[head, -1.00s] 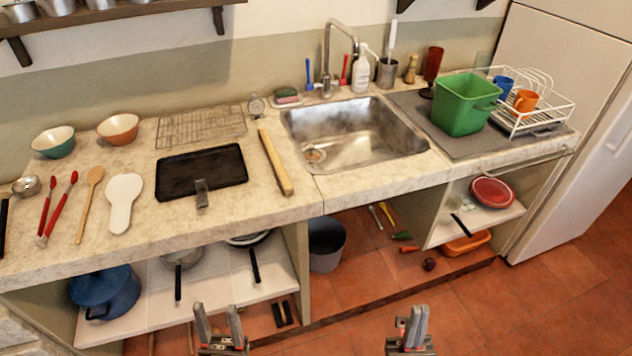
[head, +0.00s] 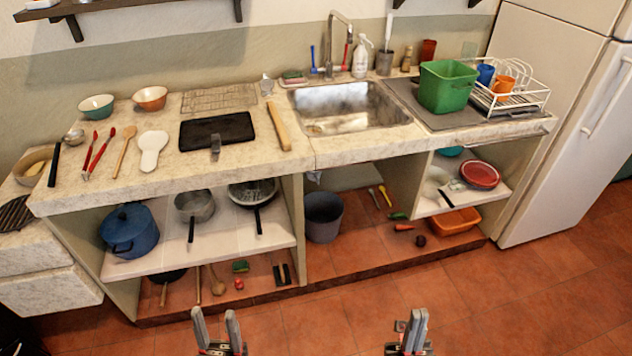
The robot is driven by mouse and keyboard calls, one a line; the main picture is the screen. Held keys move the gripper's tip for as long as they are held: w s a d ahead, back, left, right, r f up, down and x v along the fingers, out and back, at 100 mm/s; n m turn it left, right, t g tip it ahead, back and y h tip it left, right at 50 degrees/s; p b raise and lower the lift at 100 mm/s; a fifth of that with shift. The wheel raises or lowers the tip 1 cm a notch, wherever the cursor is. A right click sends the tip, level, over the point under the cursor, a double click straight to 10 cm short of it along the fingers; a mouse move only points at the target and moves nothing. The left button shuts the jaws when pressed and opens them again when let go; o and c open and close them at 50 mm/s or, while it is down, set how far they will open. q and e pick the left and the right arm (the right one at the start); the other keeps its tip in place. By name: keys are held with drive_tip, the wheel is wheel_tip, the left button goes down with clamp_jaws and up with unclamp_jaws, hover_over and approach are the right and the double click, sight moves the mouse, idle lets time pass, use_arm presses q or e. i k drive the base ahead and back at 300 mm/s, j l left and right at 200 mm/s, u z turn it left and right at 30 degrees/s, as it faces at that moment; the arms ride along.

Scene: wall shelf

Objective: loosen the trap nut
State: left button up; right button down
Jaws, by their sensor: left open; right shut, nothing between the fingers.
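The sink (head: 350,108) is set in the counter, with the open space below it in view. The trap nut cannot be made out; the upper part of that space is hidden by the counter's front edge. A small pale piece (head: 314,177) shows just under the counter, too small to identify. A grey bucket (head: 323,218) stands on the floor below the sink. My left gripper (head: 215,316) is open and empty in front of the cabinet, low in the picture. My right gripper (head: 414,318) is shut and empty, low in the picture, apart from everything.
A shelf (head: 190,250) left of the sink space holds a blue pot (head: 130,230) and pans. A right shelf holds a red plate (head: 480,174). An orange tub (head: 454,221) and small items lie on the cabinet floor. The tiled floor (head: 320,315) in front is clear.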

sight(315, 177)
drive_tip(key=i+j, duration=0.15)
drive_tip(key=i, duration=0.4)
drive_tip(key=i+j+z, duration=0.1)
drive_tip(key=i, duration=0.45)
